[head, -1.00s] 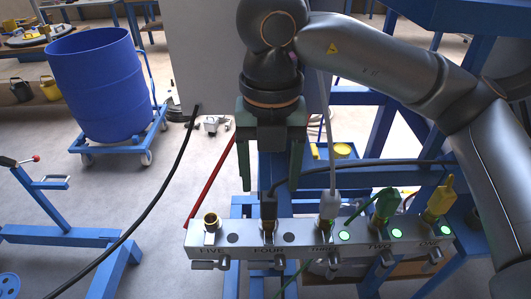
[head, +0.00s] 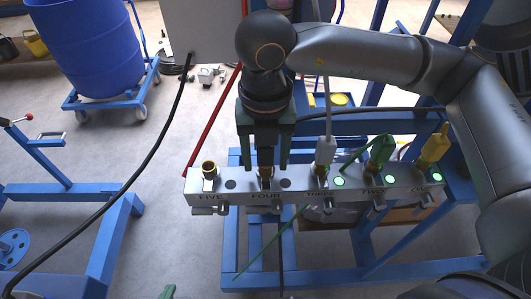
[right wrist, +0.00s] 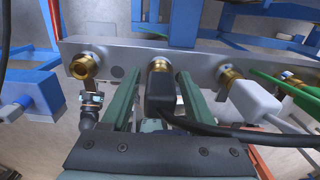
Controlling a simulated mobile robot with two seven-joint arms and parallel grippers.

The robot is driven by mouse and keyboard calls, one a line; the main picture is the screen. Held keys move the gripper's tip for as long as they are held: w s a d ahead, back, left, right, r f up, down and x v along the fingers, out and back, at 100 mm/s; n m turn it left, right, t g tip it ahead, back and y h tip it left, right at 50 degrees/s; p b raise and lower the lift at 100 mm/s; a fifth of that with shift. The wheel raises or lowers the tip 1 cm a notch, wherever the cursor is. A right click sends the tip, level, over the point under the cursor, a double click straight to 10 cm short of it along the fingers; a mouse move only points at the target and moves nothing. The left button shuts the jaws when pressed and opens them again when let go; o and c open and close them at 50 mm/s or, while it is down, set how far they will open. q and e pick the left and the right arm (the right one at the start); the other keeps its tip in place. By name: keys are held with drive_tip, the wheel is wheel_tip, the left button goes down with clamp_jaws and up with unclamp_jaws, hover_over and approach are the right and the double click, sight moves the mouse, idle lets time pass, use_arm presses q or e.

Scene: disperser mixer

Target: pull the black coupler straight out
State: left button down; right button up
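The black coupler (right wrist: 160,97) sits on the brass fitting (right wrist: 158,65) of the port marked FOUR, its black hose running off to the right. My right gripper (head: 265,163) is open, pointing down over that port. In the right wrist view its two green fingers (right wrist: 160,100) stand one on each side of the coupler, with visible gaps. In the head view the gripper hides most of the coupler. A green fingertip of what seems my left gripper (head: 168,292) shows at the bottom edge; the rest is out of frame.
The metal manifold (head: 232,198) has a bare brass fitting (head: 208,169) at FIVE. Grey (head: 325,150), green (head: 380,152) and yellow (head: 433,149) couplers stand to the right. A black hose (head: 150,160) hangs at the left. A blue drum (head: 85,45) stands behind.

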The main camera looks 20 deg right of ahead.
clamp_jaws()
idle(0.3)
drive_tip(key=c, duration=0.5)
unclamp_jaws()
clamp_jaws()
drive_tip(key=shift+r, duration=0.15)
drive_tip(key=shift+r+p, duration=1.45)
drive_tip(key=shift+r, duration=1.45)
drive_tip(key=shift+r+p, duration=0.95)
drive_tip(key=shift+r, duration=1.05)
